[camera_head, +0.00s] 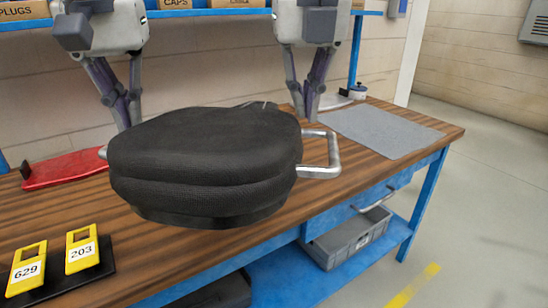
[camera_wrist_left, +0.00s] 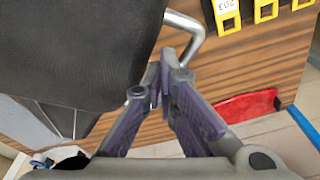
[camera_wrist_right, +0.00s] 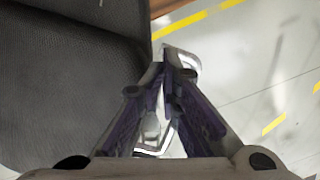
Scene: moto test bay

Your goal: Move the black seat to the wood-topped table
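The black seat (camera_head: 205,160) is a thick padded cushion with a bent metal handle (camera_head: 325,158) on each side. In the head view it appears over the wood-topped table (camera_head: 405,165); I cannot tell if it touches the top. My left gripper (camera_head: 130,120) is shut on the seat's left handle, which shows in the left wrist view (camera_wrist_left: 190,30). My right gripper (camera_head: 310,112) is shut on the right handle, which shows in the right wrist view (camera_wrist_right: 188,62). The seat hides parts of both the left handle and the table.
Yellow tags (camera_head: 82,248) marked 629 and 203 lie on a black strip at front left. A red tray (camera_head: 65,169) is at back left, a grey mat (camera_head: 380,130) at right. A grey bin (camera_head: 345,240) sits on the lower shelf.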

